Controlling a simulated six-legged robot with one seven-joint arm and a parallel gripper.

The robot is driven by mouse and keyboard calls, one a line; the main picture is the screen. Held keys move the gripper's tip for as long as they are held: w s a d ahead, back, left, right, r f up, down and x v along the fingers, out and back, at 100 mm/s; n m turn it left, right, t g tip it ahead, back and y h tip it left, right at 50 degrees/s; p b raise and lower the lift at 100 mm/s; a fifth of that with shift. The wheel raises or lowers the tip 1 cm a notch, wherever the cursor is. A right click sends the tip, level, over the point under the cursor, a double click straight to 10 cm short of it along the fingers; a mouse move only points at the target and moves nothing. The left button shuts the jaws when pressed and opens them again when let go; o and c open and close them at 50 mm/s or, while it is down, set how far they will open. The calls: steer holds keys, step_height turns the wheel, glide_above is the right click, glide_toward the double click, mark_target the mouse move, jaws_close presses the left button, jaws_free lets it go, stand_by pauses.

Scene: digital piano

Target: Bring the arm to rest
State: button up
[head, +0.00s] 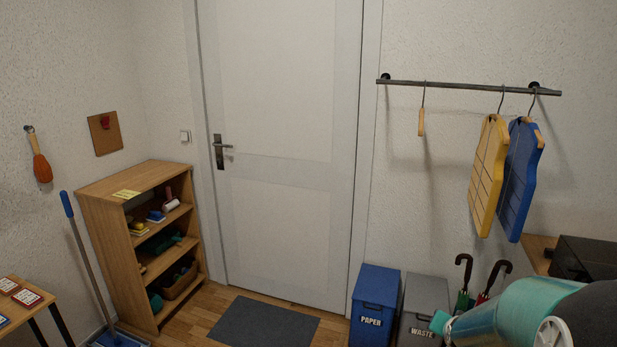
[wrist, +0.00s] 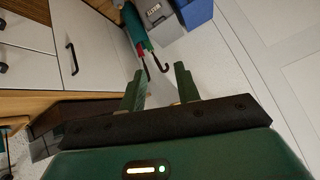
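My gripper (wrist: 160,85) shows in the wrist view with its two green fingers apart and nothing between them. Part of my arm, teal, grey and black, fills the lower right corner of the head view. It covers part of the grey bin and the umbrellas there. I cannot make out the fingers in the head view. In the wrist view the dark handles of the umbrellas (wrist: 152,64) appear beyond the fingertips, with no clear contact.
A blue PAPER bin (head: 374,305) and grey WASTE bin (head: 424,300) stand right of the closed white door (head: 280,130). A wooden shelf (head: 120,235) stands left. A dark box (head: 585,258) sits at the right. A dark mat (head: 264,322) lies on the floor.

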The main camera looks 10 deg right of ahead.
steer(key=s+a+r+n+y, duration=0.1)
steer(key=s+a+r+n, duration=0.2)
steer(key=a+r, duration=0.5)
steer(key=s+a+r+n+g+y, duration=0.1)
steer(key=s+a+r+n, duration=0.2)
steer(key=s+a, duration=0.4)
steer(key=s+a+r+n+g+y, duration=0.1)
steer(key=s+a+r+n+y, duration=0.1)
steer(key=s+a, duration=0.6)
step_height(320, 180, up, 2)
steer(key=shift+a+r+n, duration=0.1)
steer(key=shift+a+n, duration=0.5)
steer(key=shift+n, duration=0.1)
